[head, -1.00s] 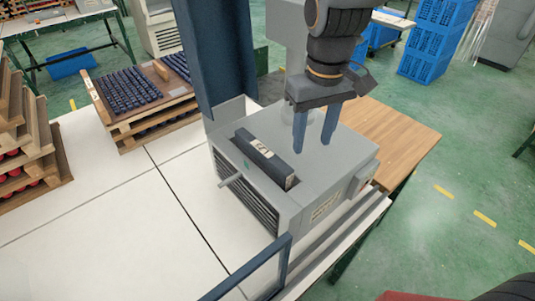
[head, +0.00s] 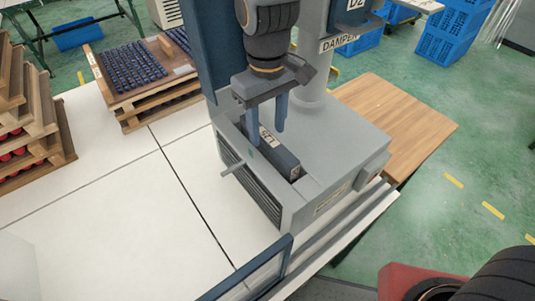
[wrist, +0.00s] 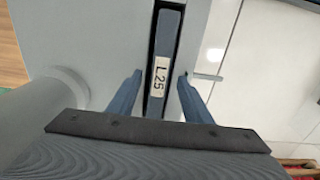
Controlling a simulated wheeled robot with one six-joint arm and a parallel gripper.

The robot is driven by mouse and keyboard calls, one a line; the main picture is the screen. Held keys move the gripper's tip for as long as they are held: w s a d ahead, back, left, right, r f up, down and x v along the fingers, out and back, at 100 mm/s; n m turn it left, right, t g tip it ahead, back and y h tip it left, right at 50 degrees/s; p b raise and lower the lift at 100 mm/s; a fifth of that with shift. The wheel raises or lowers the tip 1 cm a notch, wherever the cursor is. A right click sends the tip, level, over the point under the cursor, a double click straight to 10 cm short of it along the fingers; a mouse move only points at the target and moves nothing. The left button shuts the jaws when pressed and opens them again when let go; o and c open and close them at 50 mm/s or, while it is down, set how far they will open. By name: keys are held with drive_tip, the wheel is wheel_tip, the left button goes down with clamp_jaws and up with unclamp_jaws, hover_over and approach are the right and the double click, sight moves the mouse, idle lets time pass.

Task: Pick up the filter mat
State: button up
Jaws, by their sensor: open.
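The filter mat (head: 284,159) is a dark blue-grey slab with a white label. It sits in a slot in the top of the grey filter housing (head: 335,140). In the wrist view the mat (wrist: 158,108) shows end-on between my fingers, its label reading L25. My gripper (head: 268,145) is open above the housing, one finger on each side of the mat. In the wrist view gaps show between the fingers and the mat. The mat's lower part is hidden in the slot.
A lever (head: 236,167) sticks out of the housing's louvred front. A grey duct (head: 315,70) and a blue column rise behind. A blue frame (head: 255,272) stands at the front. Stacked wooden trays (head: 140,75) stand at the left. The white tabletop (head: 110,200) is largely clear.

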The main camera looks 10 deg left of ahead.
drive_tip(key=shift+f, duration=0.7)
drive_tip(key=c, duration=1)
